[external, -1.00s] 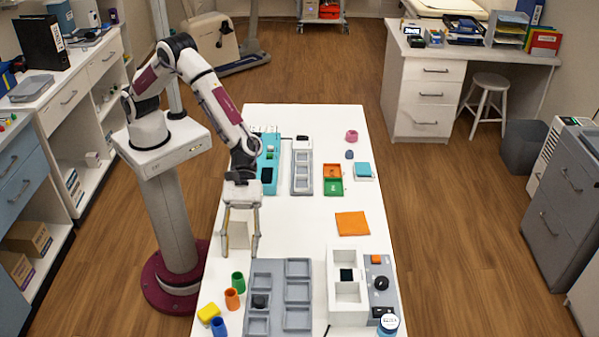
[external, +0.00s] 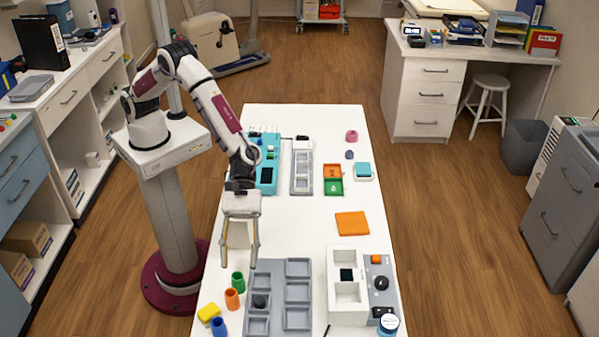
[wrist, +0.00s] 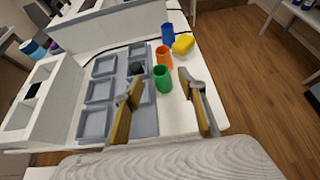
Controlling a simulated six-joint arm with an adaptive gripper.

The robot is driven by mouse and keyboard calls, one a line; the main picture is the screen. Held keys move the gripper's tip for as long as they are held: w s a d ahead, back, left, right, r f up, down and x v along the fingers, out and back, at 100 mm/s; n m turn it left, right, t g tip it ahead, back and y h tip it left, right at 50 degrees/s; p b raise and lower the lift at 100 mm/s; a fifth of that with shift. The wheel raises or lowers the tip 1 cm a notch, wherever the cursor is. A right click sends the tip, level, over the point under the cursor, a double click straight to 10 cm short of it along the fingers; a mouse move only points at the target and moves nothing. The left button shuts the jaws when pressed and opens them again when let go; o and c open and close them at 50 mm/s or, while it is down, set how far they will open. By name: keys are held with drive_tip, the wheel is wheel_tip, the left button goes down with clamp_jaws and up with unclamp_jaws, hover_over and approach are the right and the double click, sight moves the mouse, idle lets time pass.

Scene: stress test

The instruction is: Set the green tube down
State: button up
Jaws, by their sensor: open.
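The green tube (external: 237,283) stands upright on the white table, at the end of a row with the orange tube (external: 232,299) and the blue tube (external: 219,326). In the wrist view the green tube (wrist: 162,79) stands beside the grey compartment tray, ahead of my fingers. My gripper (external: 239,261) is open and empty above the table, just behind the green tube in the external view. In the wrist view its two fingers (wrist: 167,119) are spread wide, with nothing between their tips.
A grey compartment tray (external: 271,304) holding a dark round item lies right of the tubes. A yellow block (external: 209,312) sits left of them. A white two-bay box (external: 347,313) stands farther right. An orange mat (external: 352,223) lies mid-table, with free table around it.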

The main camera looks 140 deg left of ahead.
sight(237, 283)
drive_tip(key=shift+d+f, duration=0.1)
drive_tip(key=shift+x, duration=2.5)
drive_tip(key=c, duration=1.1)
wheel_tip(237, 283, up, 10)
